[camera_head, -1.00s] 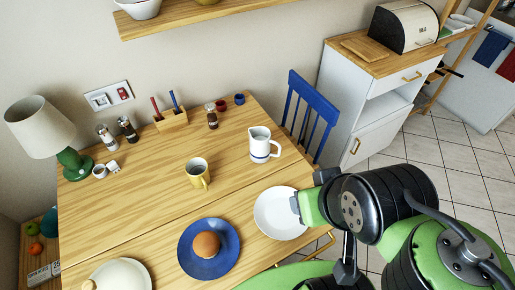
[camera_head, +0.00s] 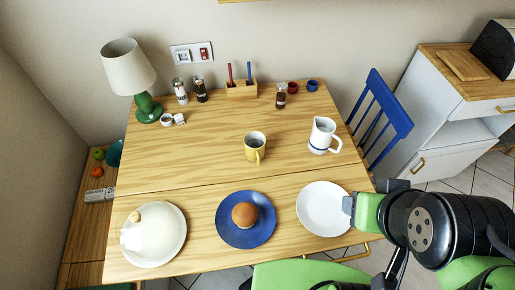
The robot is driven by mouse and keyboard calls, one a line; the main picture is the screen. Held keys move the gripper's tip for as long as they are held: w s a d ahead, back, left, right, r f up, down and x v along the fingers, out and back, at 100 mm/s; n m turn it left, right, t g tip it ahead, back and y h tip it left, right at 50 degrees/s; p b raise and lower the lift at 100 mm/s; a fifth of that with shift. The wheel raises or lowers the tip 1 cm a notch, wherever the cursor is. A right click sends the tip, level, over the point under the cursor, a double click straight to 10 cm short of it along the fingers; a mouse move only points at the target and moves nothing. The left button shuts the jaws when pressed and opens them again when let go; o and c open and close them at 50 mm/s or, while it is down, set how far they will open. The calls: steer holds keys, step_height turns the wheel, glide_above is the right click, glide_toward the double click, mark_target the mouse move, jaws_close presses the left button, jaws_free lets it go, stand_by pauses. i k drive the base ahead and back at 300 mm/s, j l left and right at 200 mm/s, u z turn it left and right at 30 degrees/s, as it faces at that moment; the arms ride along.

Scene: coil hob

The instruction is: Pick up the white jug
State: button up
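The white jug (camera_head: 323,136) with a blue band near its base stands upright on the wooden table (camera_head: 200,150), toward the right side. Its handle points right. My arm comes in from the lower right. My gripper (camera_head: 350,204) is at its end, over the right edge of the white plate, nearer to me than the jug and clearly apart from it. The fingers are small and partly hidden by the arm, so I cannot see whether they are open or shut.
A yellow mug (camera_head: 255,148) stands left of the jug. In front are a white plate (camera_head: 322,212), a blue plate (camera_head: 226,232) with a bun, and a pale domed dish (camera_head: 155,240). A blue chair (camera_head: 385,120) is behind right. A green lamp (camera_head: 146,108) stands back left.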

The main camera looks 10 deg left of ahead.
mark_target(323, 133)
steer(key=k+l+u, duration=0.2)
steer(key=l+u, duration=0.25)
steer(key=k+l+u, duration=0.3)
steer(key=u, duration=0.15)
steer(key=l+u, duration=0.8)
steer(key=k+l+u, duration=0.1)
steer(key=l+u, duration=0.35)
steer(key=k+l+u, duration=0.15)
steer(key=l+u, duration=0.25)
steer(key=i+l+u, duration=0.1)
steer(key=l+u, duration=0.35)
steer(key=l, duration=0.2)
steer(key=l+u, duration=0.4)
steer(key=l, duration=0.25)
